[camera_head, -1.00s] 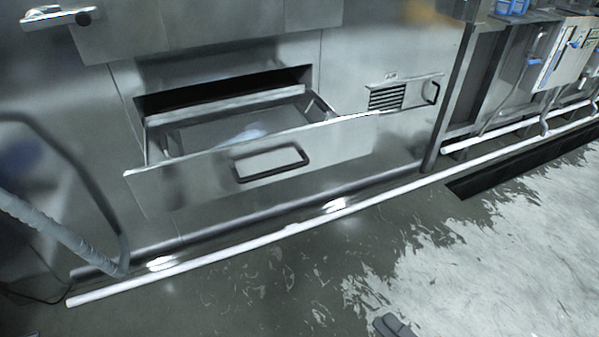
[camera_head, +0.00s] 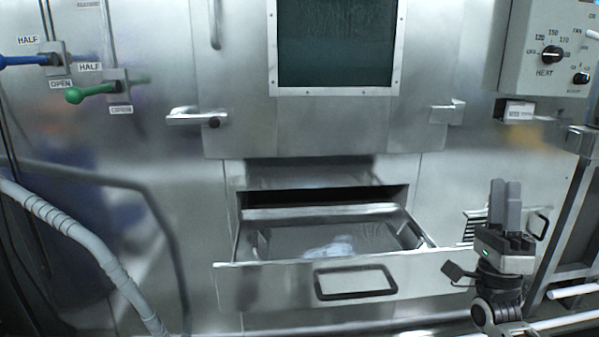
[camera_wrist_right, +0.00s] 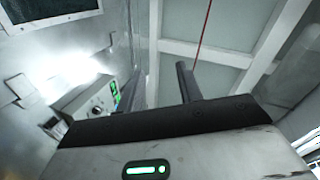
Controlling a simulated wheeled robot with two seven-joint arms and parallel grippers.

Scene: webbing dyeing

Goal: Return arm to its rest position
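My right gripper (camera_head: 505,192) is raised at the right of the head view, its fingers pointing up, in front of the machine's steel face. In the right wrist view its two fingers (camera_wrist_right: 158,85) stand apart with nothing between them, pointing toward the ceiling. My left gripper is not in view.
A steel drawer (camera_head: 250,284) with a dark handle (camera_head: 355,283) stands pulled out, left of my right gripper; a pale item (camera_head: 330,246) lies inside. A control box (camera_head: 545,50) with knobs hangs at upper right. Blue (camera_head: 22,61) and green (camera_head: 90,92) lever handles are at left.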

